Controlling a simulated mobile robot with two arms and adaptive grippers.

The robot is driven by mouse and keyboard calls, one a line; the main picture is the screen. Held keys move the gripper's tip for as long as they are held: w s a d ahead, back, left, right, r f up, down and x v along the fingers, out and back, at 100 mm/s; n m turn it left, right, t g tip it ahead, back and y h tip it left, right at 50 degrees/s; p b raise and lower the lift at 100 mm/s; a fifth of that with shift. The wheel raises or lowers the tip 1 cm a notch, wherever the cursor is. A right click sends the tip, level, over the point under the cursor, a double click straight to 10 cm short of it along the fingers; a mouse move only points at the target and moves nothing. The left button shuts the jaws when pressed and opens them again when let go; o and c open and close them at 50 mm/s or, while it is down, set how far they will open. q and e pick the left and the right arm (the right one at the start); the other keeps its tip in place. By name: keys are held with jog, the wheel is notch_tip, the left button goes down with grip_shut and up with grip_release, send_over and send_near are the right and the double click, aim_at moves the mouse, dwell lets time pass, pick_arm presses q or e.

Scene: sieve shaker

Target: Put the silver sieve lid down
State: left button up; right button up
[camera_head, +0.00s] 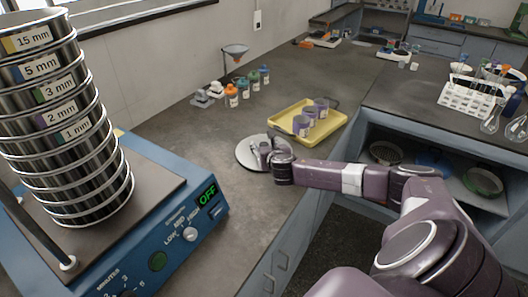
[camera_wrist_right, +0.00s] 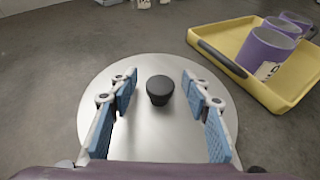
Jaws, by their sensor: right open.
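The silver sieve lid (camera_head: 247,153) lies flat on the dark counter, left of the yellow tray, in the head view. In the right wrist view the lid (camera_wrist_right: 150,71) fills the middle, with its black knob (camera_wrist_right: 160,90) upright at its centre. My right gripper (camera_wrist_right: 160,105) is open, its blue-padded fingers on either side of the knob with gaps to it. In the head view my right gripper (camera_head: 268,155) is over the lid and hides part of it. My left gripper is not in view.
The yellow tray (camera_head: 337,121) with purple cups (camera_head: 301,126) stands close beside the lid. The blue sieve shaker (camera_head: 170,235) with its sieve stack (camera_head: 66,120) is at left. Several small bottles (camera_head: 231,95) stand behind. Counter between shaker and lid is clear.

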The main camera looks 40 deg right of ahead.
grip_shut()
dwell(0.3)
jog(key=shift+d+r, duration=0.1)
jog(key=shift+r, duration=0.15)
